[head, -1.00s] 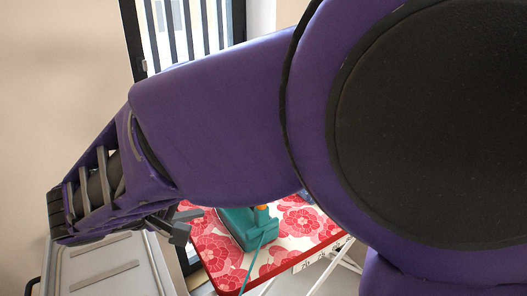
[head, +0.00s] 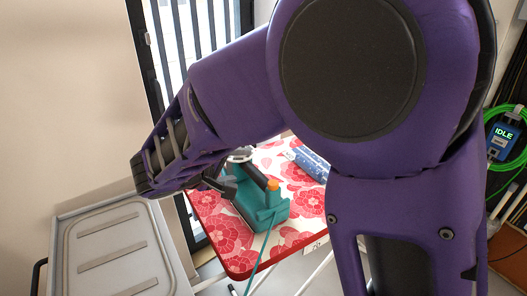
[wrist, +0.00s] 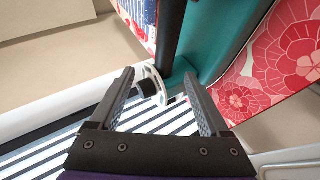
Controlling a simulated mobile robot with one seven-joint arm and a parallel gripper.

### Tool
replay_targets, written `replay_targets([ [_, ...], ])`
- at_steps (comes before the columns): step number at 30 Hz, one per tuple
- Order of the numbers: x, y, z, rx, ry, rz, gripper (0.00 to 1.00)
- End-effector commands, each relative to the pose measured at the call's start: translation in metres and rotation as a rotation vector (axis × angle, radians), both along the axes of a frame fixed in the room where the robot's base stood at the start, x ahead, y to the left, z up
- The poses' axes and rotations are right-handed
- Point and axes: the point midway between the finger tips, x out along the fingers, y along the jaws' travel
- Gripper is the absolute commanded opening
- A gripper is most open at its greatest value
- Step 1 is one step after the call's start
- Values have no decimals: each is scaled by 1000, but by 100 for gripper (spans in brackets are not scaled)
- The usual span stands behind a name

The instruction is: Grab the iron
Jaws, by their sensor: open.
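The iron (head: 259,208) is teal with a dark handle and an orange knob. It sits on the red-and-white flowered ironing board (head: 228,240) in the head view. My gripper (head: 226,184) is at the iron's left side there, partly hidden by my wrist. In the wrist view my gripper (wrist: 158,85) is open with nothing between its fingers. The iron's teal body (wrist: 203,45) and dark handle lie just beyond the fingertips. I cannot tell whether the fingers touch it. My arm hides part of the board.
A blue patterned folded cloth (head: 312,164) lies behind the iron. A teal cord hangs over the board's front edge. A grey ribbed case (head: 112,262) stands at the left. A blue device reading IDLE (head: 502,140) with green cable hangs at the right. A barred window is behind.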

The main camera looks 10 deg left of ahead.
Motion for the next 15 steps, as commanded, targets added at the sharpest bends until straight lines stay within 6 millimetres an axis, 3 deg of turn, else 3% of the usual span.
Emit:
replay_targets([
  [8,14,-6,-9,0,0,-1,80],
  [15,38,-18,-29,-1,2,-2,80],
])
